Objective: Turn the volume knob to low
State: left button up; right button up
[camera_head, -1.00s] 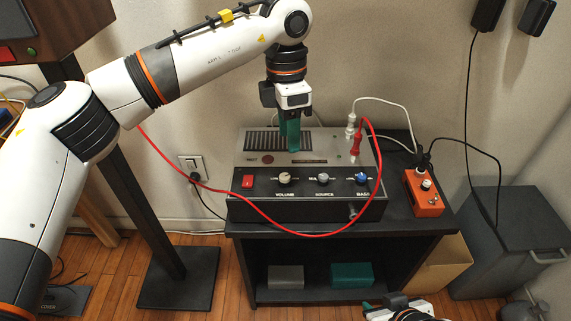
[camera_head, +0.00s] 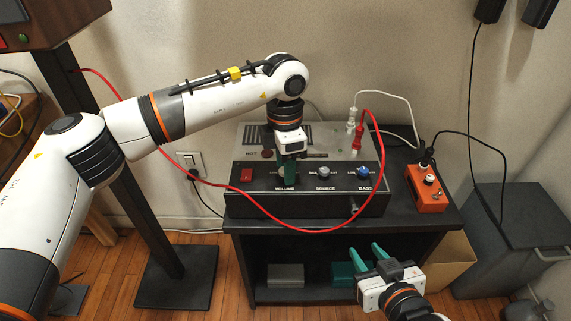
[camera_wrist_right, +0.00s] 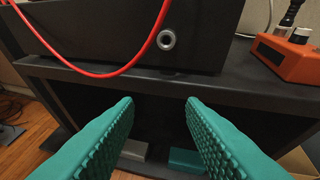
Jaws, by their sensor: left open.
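The amplifier (camera_head: 252,207) sits on a black shelf unit, with its sloped front panel facing me. The volume knob is mostly hidden behind the teal fingers of my left gripper (camera_head: 286,181), which is just above the VOLUME label. My left gripper points down and is open at the knob; I cannot tell if the fingers touch it. The white source knob (camera_head: 323,172) and blue bass knob (camera_head: 363,172) are to the right. My right gripper (camera_head: 365,249) is open and empty in front of the shelf; its spread fingers also show in the right wrist view (camera_wrist_right: 158,106).
A red cable (camera_head: 262,220) loops across the amplifier's front; it also hangs in the right wrist view (camera_wrist_right: 120,73). An orange box (camera_head: 428,199) stands right of the amplifier. A grey bin (camera_head: 508,240) is at the right. Grey (camera_head: 285,275) and teal boxes lie on the lower shelf.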

pick_arm(q)
grip_shut()
